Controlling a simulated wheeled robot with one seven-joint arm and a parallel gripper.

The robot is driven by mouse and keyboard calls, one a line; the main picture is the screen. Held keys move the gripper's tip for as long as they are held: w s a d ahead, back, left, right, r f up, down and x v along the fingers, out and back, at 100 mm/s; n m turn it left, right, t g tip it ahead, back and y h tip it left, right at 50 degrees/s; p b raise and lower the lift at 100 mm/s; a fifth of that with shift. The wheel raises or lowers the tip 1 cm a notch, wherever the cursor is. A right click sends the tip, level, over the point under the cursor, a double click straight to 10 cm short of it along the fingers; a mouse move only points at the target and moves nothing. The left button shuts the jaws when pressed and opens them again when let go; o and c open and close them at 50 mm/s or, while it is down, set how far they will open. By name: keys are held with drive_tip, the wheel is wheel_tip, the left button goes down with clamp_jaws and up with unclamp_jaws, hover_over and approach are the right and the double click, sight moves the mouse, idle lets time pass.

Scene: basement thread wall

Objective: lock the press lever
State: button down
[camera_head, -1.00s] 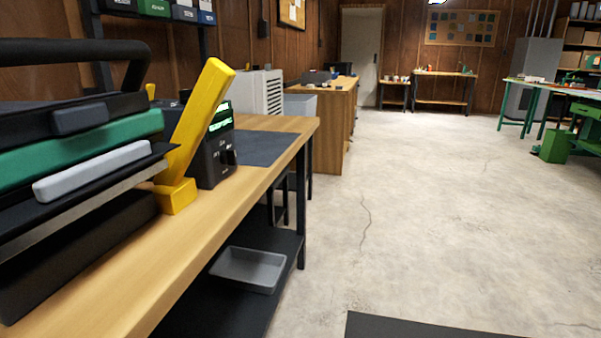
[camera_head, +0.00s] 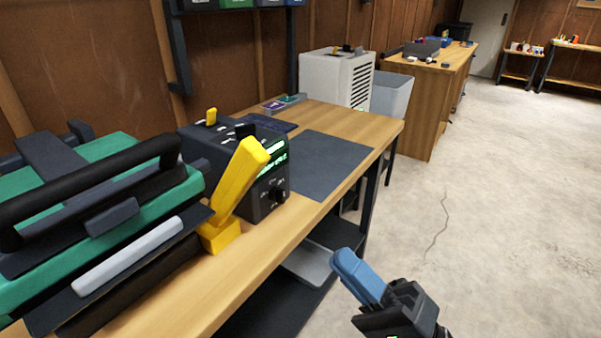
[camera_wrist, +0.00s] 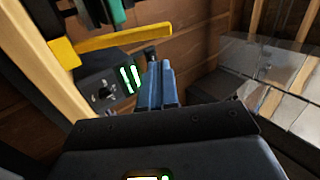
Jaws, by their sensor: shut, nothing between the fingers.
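The press (camera_head: 100,208), green and black with a black bar handle, sits on the wooden bench at the left. The yellow lever (camera_head: 238,182) stands tilted up to the right from a yellow block at the press's right end. In the wrist view the lever (camera_wrist: 130,42) lies across the upper left. My gripper (camera_head: 340,258) has blue fingers, shut together with nothing between them. It is in front of the bench edge, to the right of and apart from the lever. The fingers also show in the wrist view (camera_wrist: 157,68).
A black control box (camera_head: 265,180) with a knob and green display stands just right of the lever. A dark mat (camera_head: 325,165) lies on the bench (camera_head: 215,275). A grey tray (camera_head: 308,262) is on the shelf below. The floor at right is clear.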

drive_tip(key=shift+w+d+r, duration=0.1)
drive_tip(key=shift+r, duration=0.1)
drive_tip(key=p, duration=0.4)
approach(263, 167)
drive_tip(key=x, duration=0.7)
drive_tip(key=shift+f, duration=0.15)
